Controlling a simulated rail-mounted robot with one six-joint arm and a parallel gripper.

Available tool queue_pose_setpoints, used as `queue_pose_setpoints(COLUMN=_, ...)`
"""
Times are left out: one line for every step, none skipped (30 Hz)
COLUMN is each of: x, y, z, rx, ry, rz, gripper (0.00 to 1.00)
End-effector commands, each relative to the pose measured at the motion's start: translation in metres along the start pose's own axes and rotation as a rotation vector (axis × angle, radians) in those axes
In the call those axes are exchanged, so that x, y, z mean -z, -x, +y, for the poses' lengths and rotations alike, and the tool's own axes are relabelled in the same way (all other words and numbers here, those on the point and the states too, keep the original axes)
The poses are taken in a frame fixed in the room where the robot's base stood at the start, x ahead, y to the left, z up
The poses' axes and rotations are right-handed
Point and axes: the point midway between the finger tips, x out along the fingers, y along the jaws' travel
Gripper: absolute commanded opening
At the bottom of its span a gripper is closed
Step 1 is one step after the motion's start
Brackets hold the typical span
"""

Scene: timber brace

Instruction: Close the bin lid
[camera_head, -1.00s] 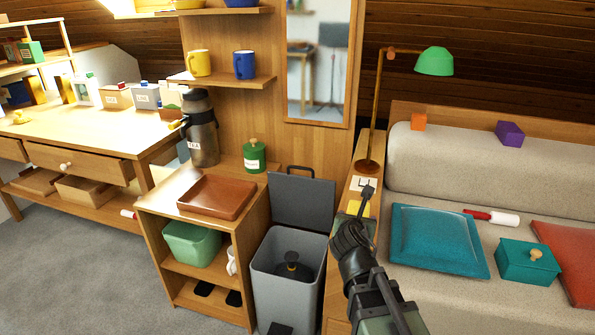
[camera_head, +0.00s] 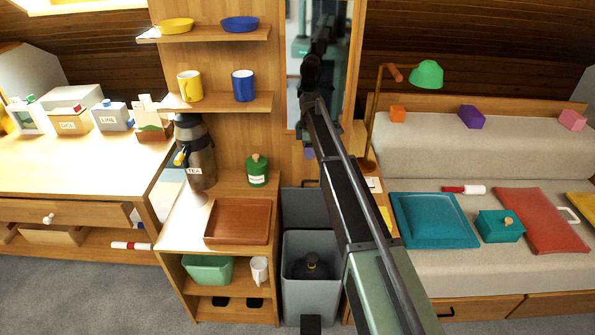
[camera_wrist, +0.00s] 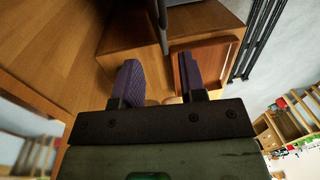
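The bin (camera_head: 310,295) is a grey box standing between the wooden shelf unit and the bed. Its dark grey lid (camera_head: 303,208) stands raised at the back, so the bin is open and a dark round item shows inside. My arm crosses in front of the lid's right side and hides part of it. In the head view my gripper is mostly hidden behind the arm, above the lid; a small purple part shows there. In the wrist view my gripper (camera_wrist: 160,75) has two purple fingers apart, with nothing clearly held between them.
A brown tray (camera_head: 238,222) lies on the shelf unit left of the bin, beside a green canister (camera_head: 257,170) and a tea dispenser (camera_head: 195,150). A mirror (camera_head: 293,60) hangs behind the arm. A green lamp (camera_head: 427,75) and the bed (camera_head: 470,145) are to the right.

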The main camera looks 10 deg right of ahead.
Motion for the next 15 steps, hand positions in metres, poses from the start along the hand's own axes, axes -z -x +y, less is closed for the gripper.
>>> queue_pose_setpoints(x=-0.002, y=-0.001, z=-0.003, rx=0.011, ry=-0.022, rz=-0.003, gripper=0.38)
queue_pose_setpoints(x=-0.002, y=-0.001, z=-0.004, rx=0.012, ry=-0.030, rz=-0.003, gripper=0.38)
queue_pose_setpoints(x=-0.002, y=-0.001, z=-0.004, rx=0.011, ry=-0.035, rz=-0.004, gripper=0.38)
queue_pose_setpoints(x=-0.002, y=-0.001, z=-0.004, rx=0.010, ry=-0.035, rz=-0.004, gripper=0.38)
queue_pose_setpoints(x=-0.002, y=-0.002, z=-0.004, rx=0.010, ry=-0.035, rz=-0.004, gripper=0.38)
queue_pose_setpoints(x=-0.002, y=-0.004, z=-0.004, rx=0.009, ry=-0.034, rz=-0.004, gripper=0.38)
queue_pose_setpoints(x=-0.002, y=-0.007, z=-0.003, rx=0.009, ry=-0.033, rz=-0.005, gripper=0.38)
queue_pose_setpoints(x=-0.002, y=-0.011, z=-0.003, rx=0.009, ry=-0.033, rz=-0.005, gripper=0.38)
queue_pose_setpoints(x=-0.002, y=-0.016, z=-0.003, rx=0.008, ry=-0.033, rz=-0.005, gripper=0.38)
queue_pose_setpoints(x=-0.002, y=-0.022, z=-0.003, rx=0.008, ry=-0.032, rz=-0.005, gripper=0.38)
queue_pose_setpoints(x=-0.002, y=-0.028, z=-0.003, rx=0.008, ry=-0.032, rz=-0.005, gripper=0.38)
queue_pose_setpoints(x=-0.002, y=-0.036, z=-0.003, rx=0.008, ry=-0.032, rz=-0.005, gripper=0.38)
queue_pose_setpoints(x=-0.002, y=-0.044, z=-0.003, rx=0.008, ry=-0.032, rz=-0.006, gripper=0.38)
queue_pose_setpoints(x=-0.002, y=-0.051, z=-0.003, rx=0.007, ry=-0.032, rz=-0.006, gripper=0.38)
queue_pose_setpoints(x=-0.002, y=-0.061, z=-0.003, rx=0.007, ry=-0.031, rz=-0.006, gripper=0.38)
